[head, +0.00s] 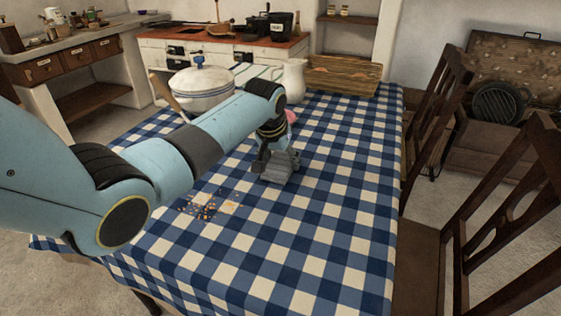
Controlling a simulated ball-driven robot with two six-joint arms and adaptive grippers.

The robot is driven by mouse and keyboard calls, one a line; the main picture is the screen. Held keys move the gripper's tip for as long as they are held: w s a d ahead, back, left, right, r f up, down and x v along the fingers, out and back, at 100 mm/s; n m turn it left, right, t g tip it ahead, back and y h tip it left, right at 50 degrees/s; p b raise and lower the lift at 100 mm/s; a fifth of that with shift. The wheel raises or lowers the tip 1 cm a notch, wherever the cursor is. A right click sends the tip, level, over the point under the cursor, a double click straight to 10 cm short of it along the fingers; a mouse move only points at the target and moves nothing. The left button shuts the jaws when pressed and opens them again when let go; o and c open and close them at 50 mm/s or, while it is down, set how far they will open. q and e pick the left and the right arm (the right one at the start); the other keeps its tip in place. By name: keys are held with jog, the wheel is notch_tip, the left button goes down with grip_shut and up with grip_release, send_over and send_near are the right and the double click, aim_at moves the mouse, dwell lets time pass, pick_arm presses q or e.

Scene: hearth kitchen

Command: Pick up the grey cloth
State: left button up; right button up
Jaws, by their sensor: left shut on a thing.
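The grey cloth (283,167) is a small crumpled bundle at my left gripper (270,165), over the middle of the blue and white checked tablecloth (325,220). My left gripper is shut on the cloth, with its fingers pointing down. I cannot tell whether the cloth still touches the table. The left arm hides part of the table behind it. My right gripper is not in view.
Orange crumbs (208,207) lie left of the cloth. A white lidded pot (201,90), a white pitcher (294,80) and a wooden board (343,76) stand at the back. Wooden chairs (437,110) line the right side. The table's front right is clear.

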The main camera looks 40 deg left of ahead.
aim_at(286, 158)
pick_arm(q)
jog(key=shift+r, duration=0.45)
jog(key=r, duration=0.2)
jog(key=d+r+p, duration=0.1)
jog(key=shift+s+d+r, duration=0.1)
jog(key=shift+s+r, duration=0.1)
jog(key=shift+r, duration=0.2)
jog(key=s+d+r+p, duration=0.1)
jog(key=s+d+r, duration=0.4)
jog(key=d, duration=0.4)
jog(key=shift+r, duration=0.6)
